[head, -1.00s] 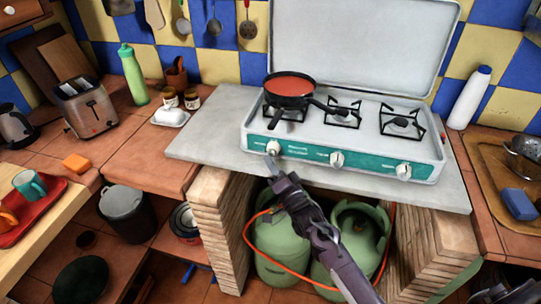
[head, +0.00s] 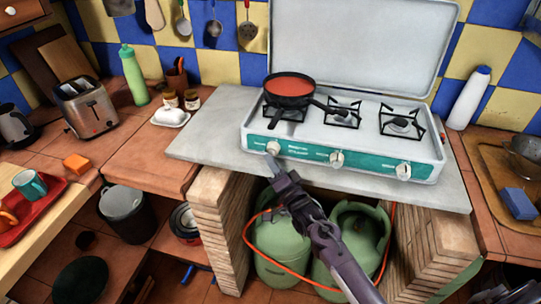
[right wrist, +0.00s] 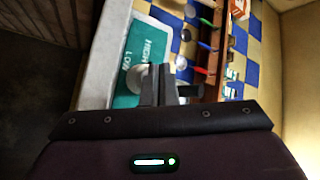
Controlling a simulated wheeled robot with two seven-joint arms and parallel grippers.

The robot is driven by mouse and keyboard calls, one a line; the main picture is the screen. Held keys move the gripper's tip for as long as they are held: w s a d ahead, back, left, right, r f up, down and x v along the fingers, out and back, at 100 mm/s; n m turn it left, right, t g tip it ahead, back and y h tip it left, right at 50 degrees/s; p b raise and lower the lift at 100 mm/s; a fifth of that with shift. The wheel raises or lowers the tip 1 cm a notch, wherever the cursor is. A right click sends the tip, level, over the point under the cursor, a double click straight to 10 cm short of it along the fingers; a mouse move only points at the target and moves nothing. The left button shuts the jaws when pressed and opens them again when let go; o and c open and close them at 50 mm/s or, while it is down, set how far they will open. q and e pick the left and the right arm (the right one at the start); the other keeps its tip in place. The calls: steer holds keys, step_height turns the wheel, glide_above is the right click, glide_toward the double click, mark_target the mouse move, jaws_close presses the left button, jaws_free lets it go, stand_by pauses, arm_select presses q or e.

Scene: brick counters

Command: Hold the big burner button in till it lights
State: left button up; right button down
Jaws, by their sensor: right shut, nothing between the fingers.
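The gas stove (head: 345,155) is white with a teal front panel and three pale knobs. The left knob (head: 273,147) is below the frying pan; the middle knob (head: 336,159) and right knob (head: 403,171) stand clear. My right gripper (head: 271,161) is shut and empty, its tips at the left knob. In the right wrist view the shut fingers (right wrist: 157,80) reach up to the knob (right wrist: 136,78) beside the panel lettering and partly cover it. I cannot tell whether they press it. I see no flame under the pan. My left gripper is not in view.
A black frying pan (head: 290,87) with red sauce sits on the left burner. The lid (head: 350,45) stands open behind. Green gas bottles (head: 280,250) with an orange hose (head: 247,238) stand below the counter. The grey slab (head: 205,135) left of the stove is clear.

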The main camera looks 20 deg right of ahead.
steer(key=shift+w+d+r, duration=0.25)
steer(key=shift+d+r, duration=0.1)
steer(key=shift+r, duration=0.25)
stand_by(1.3)
steer(key=shift+s, duration=0.1)
stand_by(0.4)
steer(key=shift+s+a+f+p, duration=0.3)
steer(key=shift+f+p, duration=0.1)
steer(key=shift+f, duration=0.05)
steer(key=shift+a, duration=0.1)
steer(key=s+a+p, duration=0.1)
steer(key=s+a, duration=0.1)
steer(key=s, duration=0.1)
steer(key=s+a+p, duration=0.1)
steer(key=shift+s+f+p, duration=0.15)
steer(key=shift+s+p, duration=0.05)
steer(key=shift+p, duration=0.1)
stand_by(0.4)
